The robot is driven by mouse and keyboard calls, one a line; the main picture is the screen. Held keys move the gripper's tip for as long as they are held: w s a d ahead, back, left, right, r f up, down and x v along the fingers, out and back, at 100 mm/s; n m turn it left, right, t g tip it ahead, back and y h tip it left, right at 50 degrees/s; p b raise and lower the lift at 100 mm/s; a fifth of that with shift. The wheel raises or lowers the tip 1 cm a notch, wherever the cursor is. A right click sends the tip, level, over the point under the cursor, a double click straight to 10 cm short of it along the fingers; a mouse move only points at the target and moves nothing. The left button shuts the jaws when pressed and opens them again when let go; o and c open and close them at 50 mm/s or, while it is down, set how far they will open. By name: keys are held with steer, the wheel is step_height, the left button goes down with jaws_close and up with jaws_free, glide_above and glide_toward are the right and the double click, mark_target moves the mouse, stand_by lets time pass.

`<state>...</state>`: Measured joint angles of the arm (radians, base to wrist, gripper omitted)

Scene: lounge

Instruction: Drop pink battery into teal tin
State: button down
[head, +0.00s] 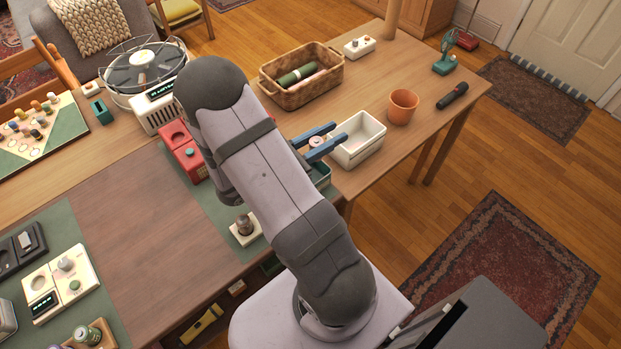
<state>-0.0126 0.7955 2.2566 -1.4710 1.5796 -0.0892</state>
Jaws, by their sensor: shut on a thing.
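My gripper (321,141) has blue fingers and is over the table, right of the arm's upper part. A teal tin (322,176) shows partly just below the gripper in the picture. My arm covers its left part, and I cannot see what is in it. I cannot tell how high the battery is above the tin. A smaller teal container (102,111) stands far left by the fan.
A white bin (369,148) stands close to the right of the gripper. A wicker basket (289,99) with rolls is behind it. A red box (183,156) is left of my arm.

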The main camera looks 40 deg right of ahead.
steer(key=c, duration=1.4)
jaws_free()
steer(key=shift+o, duration=0.2)
steer(key=shift+f, duration=0.1)
steer(key=a+b, duration=0.1)
steer(key=a, duration=0.6)
steer(key=shift+w+a, duration=0.15)
steer(key=shift+w, duration=0.15)
